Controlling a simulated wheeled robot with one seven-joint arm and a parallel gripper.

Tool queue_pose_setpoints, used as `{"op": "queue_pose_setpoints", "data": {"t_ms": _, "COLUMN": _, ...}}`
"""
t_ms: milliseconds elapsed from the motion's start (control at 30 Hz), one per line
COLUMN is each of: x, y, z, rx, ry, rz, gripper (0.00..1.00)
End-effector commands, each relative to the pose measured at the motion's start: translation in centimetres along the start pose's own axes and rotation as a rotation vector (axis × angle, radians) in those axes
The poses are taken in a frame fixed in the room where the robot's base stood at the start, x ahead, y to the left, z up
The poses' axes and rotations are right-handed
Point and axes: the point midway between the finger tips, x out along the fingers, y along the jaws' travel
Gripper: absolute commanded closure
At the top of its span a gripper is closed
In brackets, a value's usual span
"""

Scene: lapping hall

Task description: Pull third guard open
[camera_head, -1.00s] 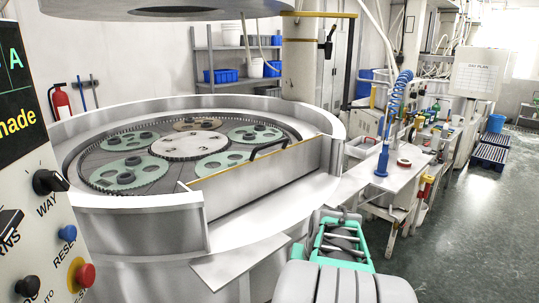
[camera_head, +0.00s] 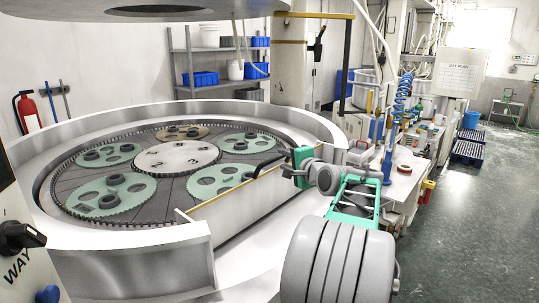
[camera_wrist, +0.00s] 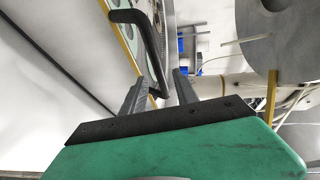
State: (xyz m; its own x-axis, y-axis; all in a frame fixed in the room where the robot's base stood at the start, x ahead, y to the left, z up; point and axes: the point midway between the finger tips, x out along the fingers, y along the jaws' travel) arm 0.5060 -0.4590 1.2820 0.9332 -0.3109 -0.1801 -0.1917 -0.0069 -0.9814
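The guard (camera_head: 238,208) is a pale upright panel with a yellow top edge, set in the gap of the round machine's rim. Its black bar handle (camera_head: 268,162) stands at its top; the right part is partly hidden behind my gripper (camera_head: 288,172). In the wrist view, the handle (camera_wrist: 146,42) runs down from the top, and its lower end appears between the two dark fingers of my gripper (camera_wrist: 160,88). The fingers are apart, with space on both sides of the bar. I cannot tell whether they touch it. The guard's yellow edge (camera_wrist: 121,36) lies left of the handle.
Green geared discs (camera_head: 112,194) lie on the round plate inside the machine rim (camera_head: 110,250). A control panel (camera_head: 25,270) stands at the near left. A bench (camera_head: 400,185) with a blue coiled hose is at right. Open floor (camera_head: 470,220) lies further right.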

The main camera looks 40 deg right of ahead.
Motion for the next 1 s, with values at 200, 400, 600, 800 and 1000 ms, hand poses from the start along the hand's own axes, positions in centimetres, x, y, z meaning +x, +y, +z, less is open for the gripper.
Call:
{"op": "queue_pose_setpoints", "data": {"t_ms": 200, "x": 4.6, "y": -0.3, "z": 1.0, "rx": -0.004, "ry": -0.015, "rz": 0.004, "gripper": 0.64}}
{"op": "queue_pose_setpoints", "data": {"t_ms": 400, "x": 6.8, "y": -0.1, "z": 0.8, "rx": -0.005, "ry": -0.012, "rz": 0.004, "gripper": 0.64}}
{"op": "queue_pose_setpoints", "data": {"t_ms": 600, "x": 6.9, "y": 0.1, "z": 0.7, "rx": -0.006, "ry": -0.009, "rz": 0.004, "gripper": 0.64}}
{"op": "queue_pose_setpoints", "data": {"t_ms": 800, "x": 6.8, "y": 0.1, "z": 0.6, "rx": -0.006, "ry": -0.008, "rz": 0.004, "gripper": 0.77}}
{"op": "queue_pose_setpoints", "data": {"t_ms": 1000, "x": 6.8, "y": 0.1, "z": 0.6, "rx": -0.006, "ry": -0.007, "rz": 0.005, "gripper": 0.94}}
